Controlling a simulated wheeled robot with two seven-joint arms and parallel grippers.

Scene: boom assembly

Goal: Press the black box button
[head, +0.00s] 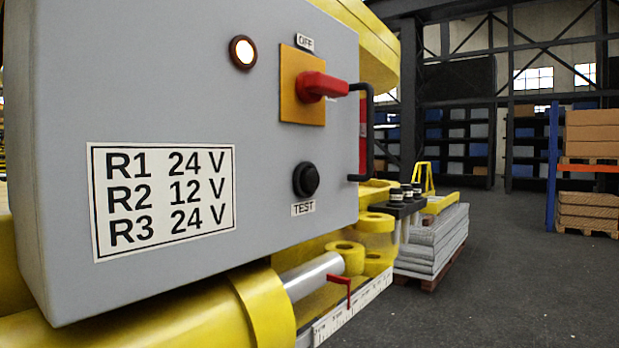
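A round black button (306,180) sits on the front face of a large grey control box (170,90). A label reading TEST (303,208) is just below the button. Above it, a red rotary switch (321,87) is on a yellow-orange plate (288,70), with an OFF label (304,42) over it; its handle points right. A round lamp (243,52) to the upper left is lit white. Neither gripper is in the head view, and nothing covers the button.
A sign (163,199) reads R1 24 V, R2 12 V, R3 24 V. A black handle (368,130) sticks out at the box's right edge. Yellow machinery with a silver rod (311,275) lies below. A pallet stack (435,240) stands behind; the floor (510,280) at right is clear.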

